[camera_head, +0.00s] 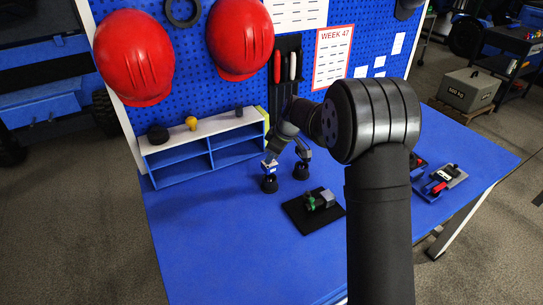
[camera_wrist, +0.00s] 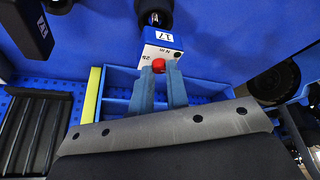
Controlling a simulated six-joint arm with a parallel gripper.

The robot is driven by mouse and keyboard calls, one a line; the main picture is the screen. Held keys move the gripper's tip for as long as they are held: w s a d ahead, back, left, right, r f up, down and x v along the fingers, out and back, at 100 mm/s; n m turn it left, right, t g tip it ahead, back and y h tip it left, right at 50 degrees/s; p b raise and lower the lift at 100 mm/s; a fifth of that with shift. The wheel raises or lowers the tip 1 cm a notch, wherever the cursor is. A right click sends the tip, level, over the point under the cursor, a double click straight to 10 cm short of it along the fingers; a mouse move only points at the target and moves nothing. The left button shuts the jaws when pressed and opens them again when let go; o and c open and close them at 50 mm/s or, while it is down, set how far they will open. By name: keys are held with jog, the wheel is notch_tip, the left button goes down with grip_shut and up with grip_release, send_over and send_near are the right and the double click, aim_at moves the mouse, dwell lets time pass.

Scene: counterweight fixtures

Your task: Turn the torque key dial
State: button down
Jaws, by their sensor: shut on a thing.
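The fingers partly hide the knob. The dial's exact setting is too small to tell.
A black mat (camera_head: 297,217) holds a green and grey item. The blue shelf (camera_head: 208,158) is behind, under a pegboard (camera_head: 190,60) with red helmets. The table's front left is clear.

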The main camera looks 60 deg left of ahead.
dwell(0.4)
jog(key=c, duration=1.4)
grip_release()
jog(key=v, duration=1.7)
jog(key=shift+w+a+r, duration=0.15)
jog(key=shift+r, duration=0.1)
